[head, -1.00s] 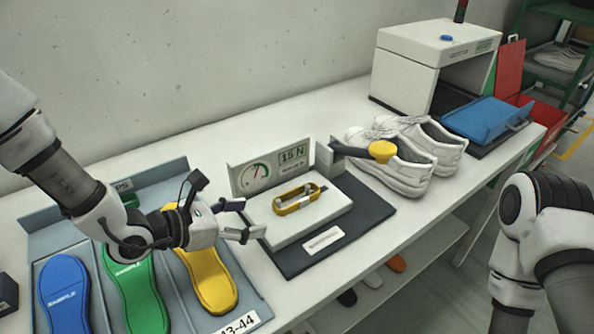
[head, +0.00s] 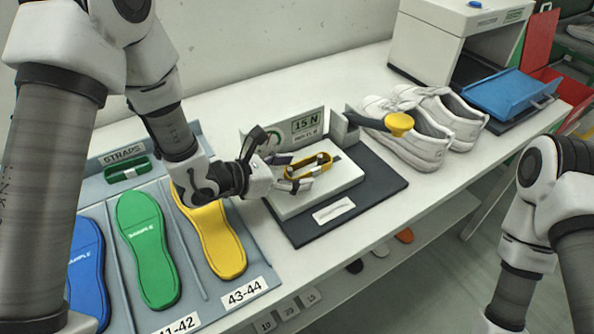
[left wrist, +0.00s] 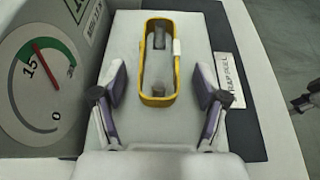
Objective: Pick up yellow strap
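The yellow strap (head: 312,166) is a closed loop with a small white tag. It lies on the white block of the gauge stand (head: 350,181). In the left wrist view the strap (left wrist: 145,84) lies ahead of and between the open fingers. My left gripper (head: 296,174) is open at the strap's left end, just above the block; in the left wrist view the fingers (left wrist: 158,90) stand apart on either side, with no clear contact. My right arm shows at the right edge of the head view, but its gripper is out of frame.
A dial gauge panel marked 15 N (head: 306,126) stands behind the strap. White shoes (head: 425,140) stand farther right. A tray with blue, green and yellow insoles (head: 219,240) lies at the left.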

